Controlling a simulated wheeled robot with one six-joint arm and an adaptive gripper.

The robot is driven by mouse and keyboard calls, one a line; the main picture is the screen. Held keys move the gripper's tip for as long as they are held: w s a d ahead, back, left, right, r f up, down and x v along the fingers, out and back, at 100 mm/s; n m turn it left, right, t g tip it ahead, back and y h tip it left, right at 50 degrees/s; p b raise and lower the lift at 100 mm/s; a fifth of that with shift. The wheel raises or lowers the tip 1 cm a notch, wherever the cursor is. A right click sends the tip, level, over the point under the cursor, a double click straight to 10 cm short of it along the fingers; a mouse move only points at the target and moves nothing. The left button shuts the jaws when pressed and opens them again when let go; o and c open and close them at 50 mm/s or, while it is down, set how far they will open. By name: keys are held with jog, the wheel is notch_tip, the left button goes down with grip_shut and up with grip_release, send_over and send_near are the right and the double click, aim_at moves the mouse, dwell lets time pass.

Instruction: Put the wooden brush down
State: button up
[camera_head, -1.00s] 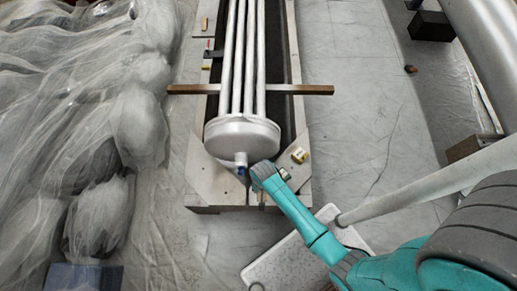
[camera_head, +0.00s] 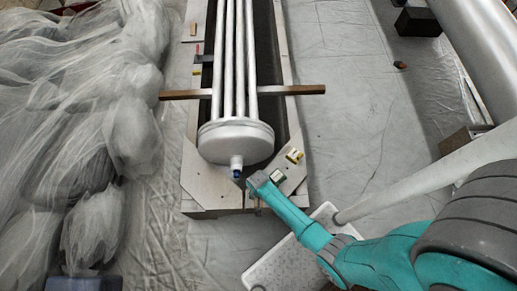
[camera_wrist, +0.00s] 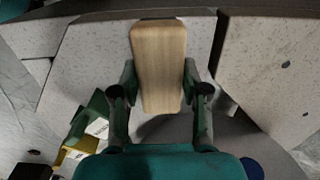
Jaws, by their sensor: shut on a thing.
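The wooden brush shows in the wrist view as a pale, tapered wooden block (camera_wrist: 158,62). My gripper (camera_wrist: 157,84) is shut on it, with one dark green finger on each side. The brush points away from the palm, above a pale speckled surface (camera_wrist: 90,65); I cannot tell whether it touches that surface. In the head view my gripper (camera_head: 257,182) is at the near end of the long wooden frame (camera_head: 212,199), just right of the blue-tipped nozzle. The brush cannot be made out there.
A bundle of metal tubes with a round end cap (camera_head: 236,143) lies in the frame, over a wooden crossbar (camera_head: 303,90). Sheeted bundles (camera_head: 120,90) fill the left. Sheeted floor (camera_head: 350,120) is open at right.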

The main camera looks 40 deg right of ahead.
jog(key=shift+f, duration=0.1)
jog(key=o, duration=1)
notch_tip(320, 180, up, 12)
jog(key=shift+r, duration=0.15)
